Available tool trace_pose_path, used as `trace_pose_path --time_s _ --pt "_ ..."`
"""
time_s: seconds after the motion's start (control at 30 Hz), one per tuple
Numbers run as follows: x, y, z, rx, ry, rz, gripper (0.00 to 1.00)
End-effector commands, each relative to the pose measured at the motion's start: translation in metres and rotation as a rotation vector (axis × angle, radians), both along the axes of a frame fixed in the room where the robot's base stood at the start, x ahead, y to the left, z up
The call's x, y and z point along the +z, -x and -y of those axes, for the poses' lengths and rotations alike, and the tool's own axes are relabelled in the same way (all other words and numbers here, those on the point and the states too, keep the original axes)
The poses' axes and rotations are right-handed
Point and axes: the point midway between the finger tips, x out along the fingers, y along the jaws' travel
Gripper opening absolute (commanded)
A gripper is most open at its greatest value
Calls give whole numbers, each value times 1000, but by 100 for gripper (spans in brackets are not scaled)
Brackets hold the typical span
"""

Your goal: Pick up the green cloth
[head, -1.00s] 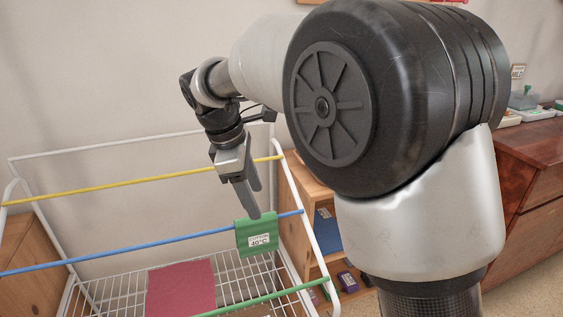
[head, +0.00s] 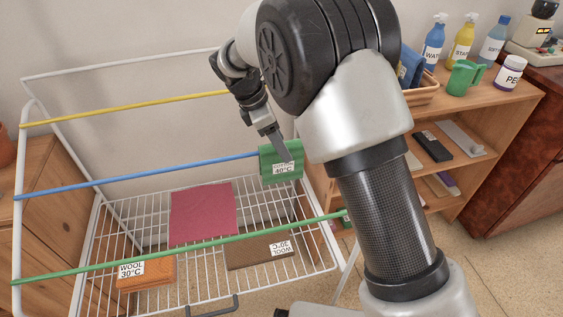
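The green cloth (head: 270,166) hangs folded over the right end of the blue rail (head: 120,177) of the drying rack. A white label with "40°C" shows on its front. My gripper (head: 285,154) points down at the cloth from above, and a fingertip overlaps the cloth's upper part in the picture. The fingers are seen nearly edge-on, so I cannot tell whether they are apart or closed, or whether they touch the cloth.
A red cloth (head: 202,212), an orange "WOOL 30°C" cloth (head: 150,274) and a brown labelled cloth (head: 250,255) lie on the rack's wire shelf. A yellow rail (head: 120,110) and green rail (head: 130,253) flank the blue one. A wooden shelf (head: 495,115) with bottles stands right.

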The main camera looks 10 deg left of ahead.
Motion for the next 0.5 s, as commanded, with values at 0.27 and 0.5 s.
trace_pose_path --time_s 0.27,0.5 --pt "-18 -3 5 -1 0 0 56" --pt "-51 -9 14 0 0 -1 56"
